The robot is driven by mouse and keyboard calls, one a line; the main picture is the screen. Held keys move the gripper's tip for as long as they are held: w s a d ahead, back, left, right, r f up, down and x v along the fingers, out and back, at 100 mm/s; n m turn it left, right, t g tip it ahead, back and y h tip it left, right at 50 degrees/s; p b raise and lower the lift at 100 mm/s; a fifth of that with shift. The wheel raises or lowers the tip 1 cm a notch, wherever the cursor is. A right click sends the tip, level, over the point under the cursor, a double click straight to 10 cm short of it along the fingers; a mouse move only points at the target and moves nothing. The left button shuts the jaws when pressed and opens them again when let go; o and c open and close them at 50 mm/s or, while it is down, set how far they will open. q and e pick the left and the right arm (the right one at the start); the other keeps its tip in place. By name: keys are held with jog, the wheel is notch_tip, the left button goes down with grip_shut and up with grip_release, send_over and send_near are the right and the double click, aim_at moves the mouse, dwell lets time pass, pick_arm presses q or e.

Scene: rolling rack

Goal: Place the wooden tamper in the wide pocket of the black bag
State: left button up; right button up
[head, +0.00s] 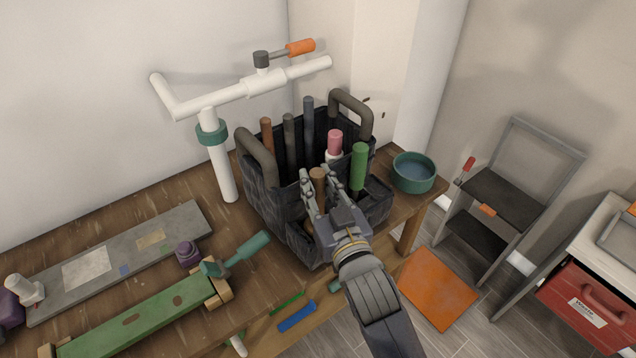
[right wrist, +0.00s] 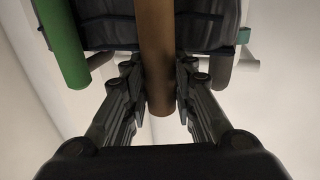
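The black bag (head: 275,208) stands on the wooden bench with its two grey handles up. A brown wooden rod, which I take to be the wooden tamper (head: 318,178), stands roughly upright at the bag's front side; it also shows in the right wrist view (right wrist: 158,60). My right gripper (head: 317,183) has one finger on each side of it, close against the wood, and appears shut on it. The tamper's lower end is hidden by the gripper and bag, so I cannot tell how deep it sits in a pocket. My left gripper is not in view.
A green handle (head: 359,165) and a pink-topped item (head: 335,142) stand close beside the tamper in the bag. Several dark handles stand behind. A teal bowl (head: 414,172) sits right of the bag. A white pipe stand (head: 221,170) rises at left.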

jog(key=shift+o, duration=1.1)
jog(key=shift+w, duration=0.1)
jog(key=shift+r, duration=0.15)
jog(key=shift+s+d, duration=0.1)
jog(key=shift+s, duration=0.2)
jog(key=b+v, duration=0.3)
jog(key=v, duration=0.8)
jog(key=shift+s+d, duration=0.15)
jog(key=shift+s, duration=0.05)
